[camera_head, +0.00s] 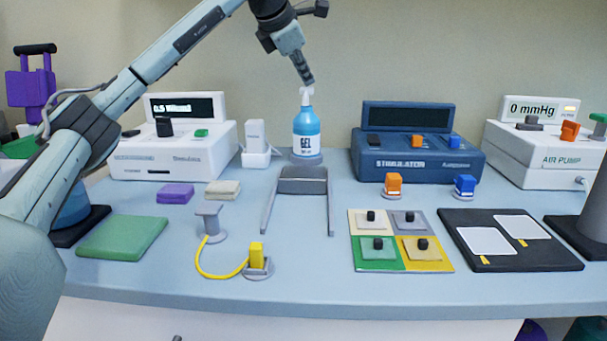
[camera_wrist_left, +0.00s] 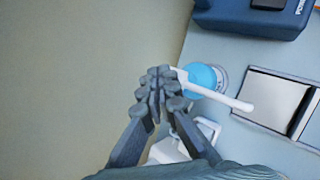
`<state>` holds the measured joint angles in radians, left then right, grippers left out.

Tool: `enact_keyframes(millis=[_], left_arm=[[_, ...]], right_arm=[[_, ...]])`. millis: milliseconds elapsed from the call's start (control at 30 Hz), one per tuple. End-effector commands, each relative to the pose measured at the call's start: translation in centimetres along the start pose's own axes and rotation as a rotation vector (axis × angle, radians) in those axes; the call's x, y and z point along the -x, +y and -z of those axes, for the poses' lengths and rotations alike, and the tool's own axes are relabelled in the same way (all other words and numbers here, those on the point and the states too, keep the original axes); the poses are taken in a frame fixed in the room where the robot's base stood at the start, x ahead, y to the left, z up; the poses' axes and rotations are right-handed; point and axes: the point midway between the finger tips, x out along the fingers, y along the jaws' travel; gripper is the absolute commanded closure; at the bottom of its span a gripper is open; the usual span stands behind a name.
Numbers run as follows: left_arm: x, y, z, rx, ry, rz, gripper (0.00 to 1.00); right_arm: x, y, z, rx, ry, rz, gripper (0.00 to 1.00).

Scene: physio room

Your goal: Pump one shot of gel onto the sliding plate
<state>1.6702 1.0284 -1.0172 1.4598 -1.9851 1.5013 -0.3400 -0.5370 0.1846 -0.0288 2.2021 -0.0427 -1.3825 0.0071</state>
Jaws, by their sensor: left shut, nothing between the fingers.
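The gel bottle (camera_head: 306,135), blue with a white label and white pump, stands upright at the back of the table. The sliding plate (camera_head: 302,181) is grey, at the back end of two rails, just in front of the bottle. In the left wrist view the white pump spout (camera_wrist_left: 228,98) points from the blue bottle (camera_wrist_left: 200,78) toward the plate (camera_wrist_left: 272,98). My left gripper (camera_head: 308,78) is shut and empty, pointing down right above the pump head; whether it touches is unclear. Its fingers (camera_wrist_left: 160,88) partly hide the pump top in the wrist view. My right gripper is out of view.
A white handset in its holder (camera_head: 256,150) stands close left of the bottle. Colored pads (camera_head: 376,254) and a black board (camera_head: 535,262) lie front right. The table between the rails is clear.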

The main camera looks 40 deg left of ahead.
Motion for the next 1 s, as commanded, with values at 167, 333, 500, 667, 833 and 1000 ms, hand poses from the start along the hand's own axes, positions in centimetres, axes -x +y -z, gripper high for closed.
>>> enact_keyframes(millis=[167, 333, 500, 667, 833, 1000], left_arm=[[0.00, 0.00, -0.01, 0.000, 0.000, 0.000, 1.00], [-0.19, -0.14, 0.13, 0.000, 0.000, 0.000, 1.00], [-0.62, -0.46, 0.48, 0.000, 0.001, 0.001, 1.00], [-0.68, -0.49, 0.53, 0.000, 0.002, 0.001, 1.00], [-0.73, -0.51, 0.58, 0.000, 0.003, 0.001, 1.00], [-0.85, -0.58, 0.68, 0.000, 0.004, 0.002, 1.00]], right_arm=[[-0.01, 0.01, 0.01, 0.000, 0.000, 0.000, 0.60], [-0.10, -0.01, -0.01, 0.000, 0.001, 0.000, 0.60], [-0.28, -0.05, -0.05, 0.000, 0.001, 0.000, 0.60], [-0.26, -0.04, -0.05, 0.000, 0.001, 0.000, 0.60], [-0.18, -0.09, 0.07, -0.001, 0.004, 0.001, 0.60], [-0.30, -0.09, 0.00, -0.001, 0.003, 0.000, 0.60]])
